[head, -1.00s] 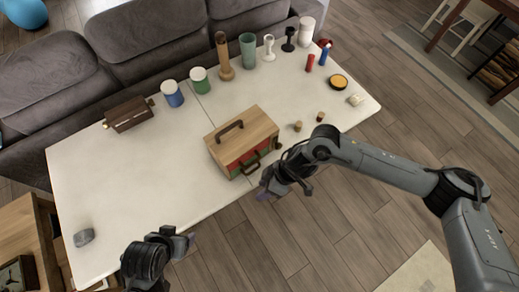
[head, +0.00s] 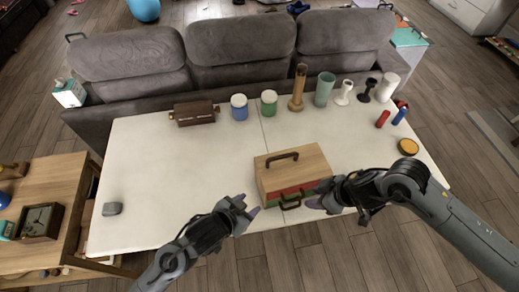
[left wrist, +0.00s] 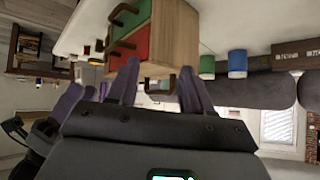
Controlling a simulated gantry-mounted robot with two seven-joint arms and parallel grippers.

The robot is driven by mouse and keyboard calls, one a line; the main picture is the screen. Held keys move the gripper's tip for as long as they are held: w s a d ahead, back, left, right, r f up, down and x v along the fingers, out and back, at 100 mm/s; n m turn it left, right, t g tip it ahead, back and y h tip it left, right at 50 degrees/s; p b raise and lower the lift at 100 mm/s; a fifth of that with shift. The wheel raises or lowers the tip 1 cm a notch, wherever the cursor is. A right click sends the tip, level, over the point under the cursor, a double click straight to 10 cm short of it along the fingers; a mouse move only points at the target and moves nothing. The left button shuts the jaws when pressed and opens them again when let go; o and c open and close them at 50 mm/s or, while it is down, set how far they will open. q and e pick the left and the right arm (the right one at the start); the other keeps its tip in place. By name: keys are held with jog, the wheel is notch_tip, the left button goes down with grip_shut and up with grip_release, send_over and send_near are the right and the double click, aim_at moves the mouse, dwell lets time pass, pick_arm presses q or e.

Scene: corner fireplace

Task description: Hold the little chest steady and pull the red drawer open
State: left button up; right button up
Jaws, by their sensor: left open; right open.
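The little chest (head: 292,160) is a light wooden box with a dark carry handle on top, standing near the table's front edge. Its front has a red drawer (head: 288,192) above a green one, each with a dark handle. In the left wrist view, which is upside down, the red drawer (left wrist: 130,44) shows beside the green one and looks shut. My left gripper (head: 248,204) is open and empty, left of the chest and apart from it. My right gripper (head: 318,194) is open at the chest's front right corner; I cannot tell whether it touches. It partly hides the drawer fronts.
A small grey object (head: 111,209) lies far left, and a yellow-topped disc (head: 408,147) at the right.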

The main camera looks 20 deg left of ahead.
aim_at(290, 154)
pick_arm(q)
jog(key=w+d+r+m+h, duration=0.1)
jog(key=w+d+m+h, duration=0.1)
jog(key=w, duration=0.1)
jog(key=w+d+r+m+h, duration=0.1)
jog(key=w+d+h, duration=0.1)
jog(key=w+d, duration=0.1)
jog(key=w+d+r+m+h, duration=0.1)
jog(key=w+d+m+h, duration=0.1)
jog(key=w, duration=0.2)
jog(key=shift+d+r+m+t, duration=0.3)
jog(key=shift+t, duration=0.1)
jog(key=w+a, duration=0.1)
jog(key=w+m+g+h, duration=0.1)
jog(key=w+a+g, duration=0.1)
jog(key=shift+w+a+r+m+h, duration=0.1)
jog(key=shift+a+r+m+h, duration=0.2)
jog(key=shift+m+h, duration=0.1)
jog(key=w+a, duration=0.1)
jog(key=a, duration=0.1)
jog(key=a+r+g, duration=0.1)
jog(key=a, duration=0.1)
jog(key=w+a+g, duration=0.1)
jog(key=a, duration=0.1)
jog(key=shift+w+r+h, duration=0.3)
jog(key=shift+w, duration=0.05)
jog(key=shift+x, duration=5.25)
jog(key=shift+c, duration=0.3)
grip_shut()
